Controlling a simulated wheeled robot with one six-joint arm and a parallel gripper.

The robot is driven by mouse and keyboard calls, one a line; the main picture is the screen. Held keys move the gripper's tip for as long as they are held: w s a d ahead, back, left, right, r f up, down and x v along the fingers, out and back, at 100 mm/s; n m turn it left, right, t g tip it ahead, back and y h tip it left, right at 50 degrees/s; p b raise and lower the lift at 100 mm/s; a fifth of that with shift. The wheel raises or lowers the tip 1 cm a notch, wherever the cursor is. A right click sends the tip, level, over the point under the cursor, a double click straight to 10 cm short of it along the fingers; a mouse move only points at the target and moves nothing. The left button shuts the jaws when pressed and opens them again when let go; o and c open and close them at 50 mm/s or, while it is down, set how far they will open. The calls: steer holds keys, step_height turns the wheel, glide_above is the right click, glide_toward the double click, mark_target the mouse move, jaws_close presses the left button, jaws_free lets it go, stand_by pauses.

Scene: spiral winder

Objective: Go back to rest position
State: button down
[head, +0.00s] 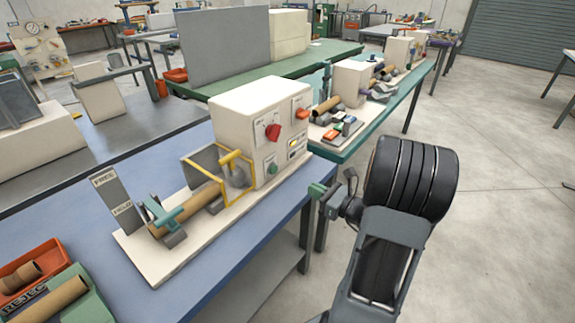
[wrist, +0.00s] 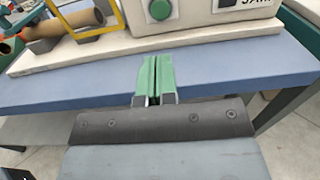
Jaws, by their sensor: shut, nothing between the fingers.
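My gripper (head: 318,190) is at the front edge of the blue table, in front of the right end of the spiral winder (head: 240,110). In the wrist view its two green fingers (wrist: 155,80) are together, with nothing between them. The winder is a cream box with a red knob, an orange knob and a green button (head: 272,169) on a cream base. The green button also shows in the wrist view (wrist: 160,9), beyond the fingertips.
The blue table (head: 95,218) carries the winder. A red tray (head: 35,268) and a green tray (head: 88,300) with brown tubes sit at its lower left. A green bench (head: 392,110) with other machines stands behind. Open concrete floor (head: 505,190) lies to the right.

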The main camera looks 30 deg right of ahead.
steer(key=s+a+n+g+h+p, duration=0.1)
steer(key=s+a+n+g+p, duration=0.2)
steer(key=s+a+n+g, duration=0.45)
steer(key=s+a+n+g+h+p, duration=0.1)
steer(key=s+a+n+g+p, duration=0.2)
steer(key=n+g, duration=0.7)
steer(key=a+r+n+t+h+p, duration=0.2)
steer(key=a+r+n, duration=0.1)
steer(key=r+n, duration=0.4)
steer(key=s+a+r+n+t+h+p, duration=0.1)
steer(key=a+r+n+t+h+p, duration=0.1)
steer(key=r+n, duration=0.4)
steer(key=shift+s+a+r+n+t+h+p, duration=0.25)
steer(key=shift+a+r+n+t+h+p, duration=0.1)
steer(key=shift+a+r+h+p, duration=0.45)
steer(key=shift+d+r, duration=0.1)
